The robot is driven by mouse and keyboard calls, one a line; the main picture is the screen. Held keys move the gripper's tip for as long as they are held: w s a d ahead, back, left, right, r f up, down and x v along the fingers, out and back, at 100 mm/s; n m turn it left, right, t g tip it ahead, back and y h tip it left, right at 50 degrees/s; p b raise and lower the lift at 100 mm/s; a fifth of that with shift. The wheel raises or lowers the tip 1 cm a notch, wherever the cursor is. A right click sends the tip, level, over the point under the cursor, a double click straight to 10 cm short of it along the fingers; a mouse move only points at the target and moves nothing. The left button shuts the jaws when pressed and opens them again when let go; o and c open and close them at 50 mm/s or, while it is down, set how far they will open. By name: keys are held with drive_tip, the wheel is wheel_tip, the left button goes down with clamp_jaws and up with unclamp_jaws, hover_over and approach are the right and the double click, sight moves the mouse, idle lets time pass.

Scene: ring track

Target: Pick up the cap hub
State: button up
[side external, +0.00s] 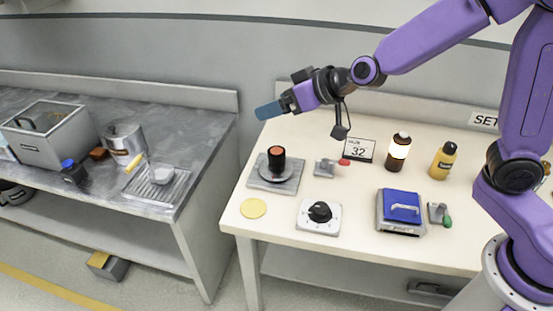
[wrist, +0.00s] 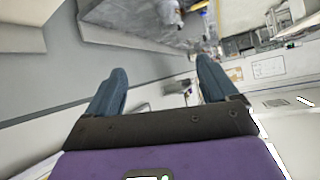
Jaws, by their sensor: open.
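A black upright cylinder with an orange-red top (side external: 276,158) stands on a square grey plate (side external: 257,181) at the left of the cream table; it looks most like the cap hub, but I cannot tell for certain. My gripper (side external: 267,111) is in the air above the table's back left corner, higher than the cylinder and apart from it, its blue fingers pointing left. In the wrist view my gripper (wrist: 162,82) has its two fingers wide apart with nothing between them. The cylinder cannot be made out in the wrist view.
A grey bench (side external: 62,178) with containers stands left, across a gap.

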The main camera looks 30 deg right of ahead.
sight(282, 157)
drive_tip(key=w+d+m+t+h, duration=0.35)
drive_tip(key=w+d, duration=0.25)
drive_tip(key=w, duration=0.2)
drive_tip(key=shift+h, duration=0.25)
wheel_tip(282, 157, down, 23)
drive_tip(key=shift+f, duration=0.1)
drive_tip(key=shift+x, duration=2.45)
drive_tip(key=c, duration=1.3)
drive_tip(key=shift+r, duration=0.25)
